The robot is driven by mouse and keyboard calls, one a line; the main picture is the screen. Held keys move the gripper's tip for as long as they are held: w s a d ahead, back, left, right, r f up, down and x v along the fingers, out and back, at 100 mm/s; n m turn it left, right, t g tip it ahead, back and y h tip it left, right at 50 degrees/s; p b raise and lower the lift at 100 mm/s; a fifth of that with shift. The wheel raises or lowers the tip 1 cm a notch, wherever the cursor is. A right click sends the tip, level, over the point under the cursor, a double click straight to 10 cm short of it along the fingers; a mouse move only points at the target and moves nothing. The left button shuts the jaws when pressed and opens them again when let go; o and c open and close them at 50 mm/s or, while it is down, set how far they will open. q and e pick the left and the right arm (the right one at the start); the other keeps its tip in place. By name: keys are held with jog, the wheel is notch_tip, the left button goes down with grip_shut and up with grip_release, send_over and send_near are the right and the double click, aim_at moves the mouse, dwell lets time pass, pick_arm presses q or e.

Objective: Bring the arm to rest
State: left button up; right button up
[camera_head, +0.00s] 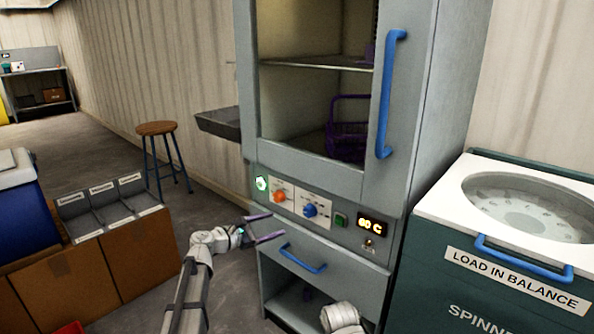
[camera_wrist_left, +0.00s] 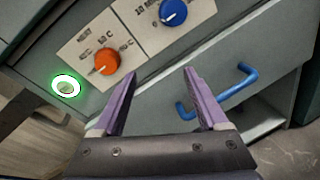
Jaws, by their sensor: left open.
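My left gripper (camera_head: 268,228) is in front of the grey cabinet's control panel (camera_head: 316,209), with its purple fingers spread apart and nothing between them. In the left wrist view the open left gripper (camera_wrist_left: 150,95) points at the cabinet front, below the orange knob (camera_wrist_left: 106,61) and the blue knob (camera_wrist_left: 173,12). A green-lit button (camera_wrist_left: 67,86) glows to the left of the knobs. Part of a white arm link of mine shows at the bottom of the head view; my right gripper does not show.
The cabinet door has a tall blue handle (camera_head: 390,95); a purple basket (camera_head: 347,128) is inside. A drawer with a blue handle (camera_head: 303,259) is below the panel. The spinner (camera_head: 480,250) stands right. A stool (camera_head: 157,130) and divided bins (camera_head: 105,205) are left, with open floor between.

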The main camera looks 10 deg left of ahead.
pick_arm(q)
jog(key=s+d+f+m+g+y, duration=0.2)
jog(key=s+d+f+m+g, duration=0.2)
jog(key=s+d+f+m, duration=0.4)
jog(key=s+d+f+m+g+y, duration=0.1)
jog(key=s+d+f+m+g, duration=0.35)
jog(key=s+d, duration=0.4)
jog(key=s+a+f+m+g+y, duration=0.25)
jog(key=s+m+y, duration=0.3)
jog(key=s, duration=0.35)
jog(key=s+a+f+m+g+y, duration=0.1)
jog(key=s+a+f+m+y, duration=0.3)
jog(key=s+m, duration=0.4)
notch_tip(320, 180, up, 34)
jog(key=s+p, duration=0.1)
jog(key=p, duration=3.2)
jog(key=shift+s+n+p, duration=0.15)
jog(key=shift+n+p, duration=0.15)
jog(key=shift+f, duration=0.1)
